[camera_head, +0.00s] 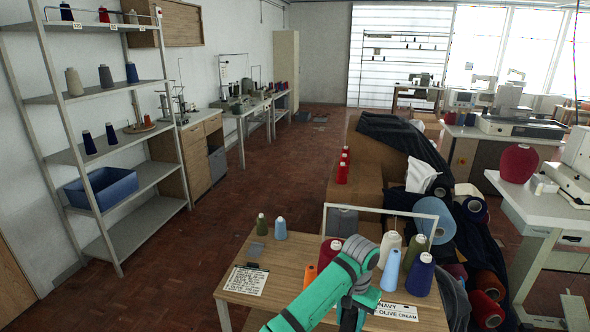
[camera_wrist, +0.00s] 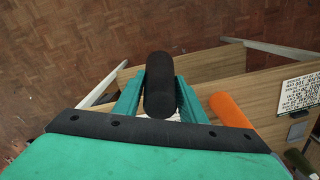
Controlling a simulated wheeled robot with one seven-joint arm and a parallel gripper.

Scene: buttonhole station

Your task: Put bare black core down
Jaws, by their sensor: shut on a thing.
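The bare black core (camera_wrist: 160,72) is a plain dark cylinder in the wrist view, seen between the two teal fingers of my gripper (camera_wrist: 159,88). My gripper is shut on it. The wooden table top (camera_wrist: 215,66) and the brown floor show beyond it; I cannot tell whether the core touches the table. In the head view my teal arm reaches over the front of the wooden table (camera_head: 300,262), and the core is hidden there.
An orange cylinder (camera_wrist: 232,110) is right of the core. A clipboard (camera_head: 246,280) lies at the table's left. Olive (camera_head: 261,224) and light blue (camera_head: 280,228) cones stand at its back left. Several cones, including a navy one (camera_head: 420,275), crowd the right beside a lettered card (camera_head: 396,311).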

